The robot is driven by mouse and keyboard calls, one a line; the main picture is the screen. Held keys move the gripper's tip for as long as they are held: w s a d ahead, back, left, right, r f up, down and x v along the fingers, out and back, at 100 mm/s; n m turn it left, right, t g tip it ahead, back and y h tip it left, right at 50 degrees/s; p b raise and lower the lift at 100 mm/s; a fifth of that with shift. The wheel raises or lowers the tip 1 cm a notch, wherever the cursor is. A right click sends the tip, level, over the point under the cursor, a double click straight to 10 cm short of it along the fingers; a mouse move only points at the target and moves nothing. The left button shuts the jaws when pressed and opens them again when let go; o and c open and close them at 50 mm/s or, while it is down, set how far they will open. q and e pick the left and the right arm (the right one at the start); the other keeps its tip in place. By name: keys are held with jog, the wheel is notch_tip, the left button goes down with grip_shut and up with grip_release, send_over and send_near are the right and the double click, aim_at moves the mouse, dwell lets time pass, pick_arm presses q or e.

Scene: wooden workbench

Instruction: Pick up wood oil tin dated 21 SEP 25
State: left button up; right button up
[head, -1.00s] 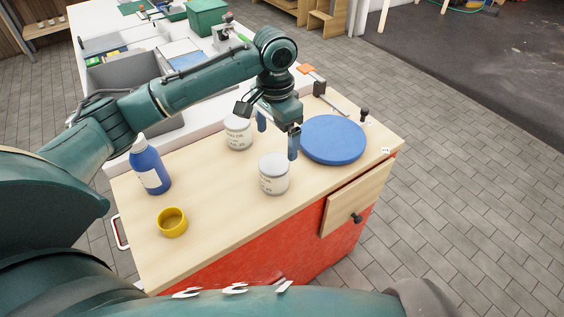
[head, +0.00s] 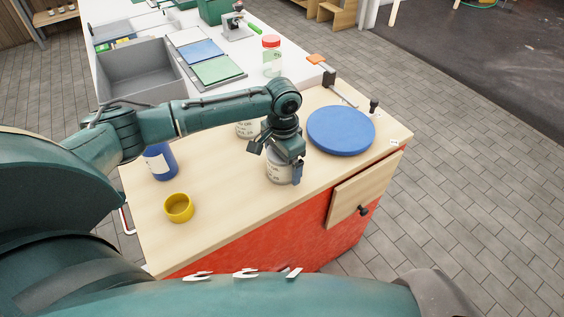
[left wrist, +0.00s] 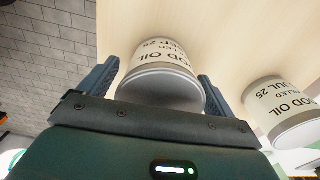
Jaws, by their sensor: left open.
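The near wood oil tin (head: 279,171) is white with a grey band and stands on the wooden bench top. In the left wrist view this tin (left wrist: 163,70) shows an upside-down label, partly hidden, reading "SEP 25"; the day is not clear. My left gripper (head: 282,166) is lowered over it and open, with one finger on each side of the tin. I cannot tell whether the fingers touch it. A second wood oil tin (head: 246,130), partly hidden behind my arm, has a label reading "JUL 25" in the left wrist view (left wrist: 283,109). My right gripper is not in view.
A blue round disc (head: 341,131) lies to the right of the near tin. A clamp (head: 329,76) is at the back edge. The bench top between cup and tin is clear.

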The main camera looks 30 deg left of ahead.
pick_arm(q)
jog(key=shift+r, duration=0.1)
jog(key=c, duration=1.3)
